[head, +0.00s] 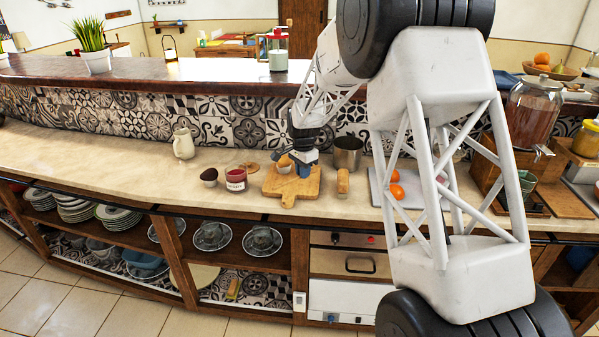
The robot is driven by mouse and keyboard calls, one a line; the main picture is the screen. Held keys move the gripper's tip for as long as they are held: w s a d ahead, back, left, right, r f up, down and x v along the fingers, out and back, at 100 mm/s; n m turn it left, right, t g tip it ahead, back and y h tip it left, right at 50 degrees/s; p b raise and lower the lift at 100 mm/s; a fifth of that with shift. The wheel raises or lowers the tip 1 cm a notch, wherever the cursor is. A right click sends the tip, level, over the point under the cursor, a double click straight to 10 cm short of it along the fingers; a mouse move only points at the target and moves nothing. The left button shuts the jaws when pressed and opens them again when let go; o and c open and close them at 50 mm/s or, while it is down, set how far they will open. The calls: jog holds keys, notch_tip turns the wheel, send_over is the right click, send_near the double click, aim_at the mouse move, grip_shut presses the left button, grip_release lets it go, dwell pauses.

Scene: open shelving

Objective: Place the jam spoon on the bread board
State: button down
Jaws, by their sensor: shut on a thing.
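The bread board (303,186) is a light wooden board on the counter, with its handle toward the front edge. My gripper (302,166) is low over the back part of the board. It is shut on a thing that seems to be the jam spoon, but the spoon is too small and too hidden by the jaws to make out. I cannot tell whether the held thing touches the board. A small pale and brown item (284,165) shows at the board's back left, beside the jaws. A jar of red jam (235,179) stands left of the board.
A small dark-filled bowl (209,177), a round wooden lid (249,168) and a white jug (183,143) are to the left. A metal pot (347,154) and an upright wooden piece (343,182) stand close right. The tiled backsplash (220,120) rises behind. The far left counter is clear.

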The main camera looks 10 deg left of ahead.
jog(key=shift+w+a+f, duration=0.1)
jog(key=shift+w+a, duration=0.2)
jog(key=shift+w, duration=0.7)
jog(key=shift+w+a+f, duration=0.1)
jog(key=shift+w+a, duration=0.2)
jog(key=shift+w, duration=0.65)
jog(key=shift+w+a+f, duration=0.1)
jog(key=shift+w+a, duration=0.2)
jog(key=shift+w, duration=0.7)
jog(key=shift+f, duration=1.75)
jog(key=shift+f, duration=0.1)
jog(key=c, duration=1.2)
grip_release()
notch_tip(320, 180, up, 12)
jog(key=shift+r, duration=0.15)
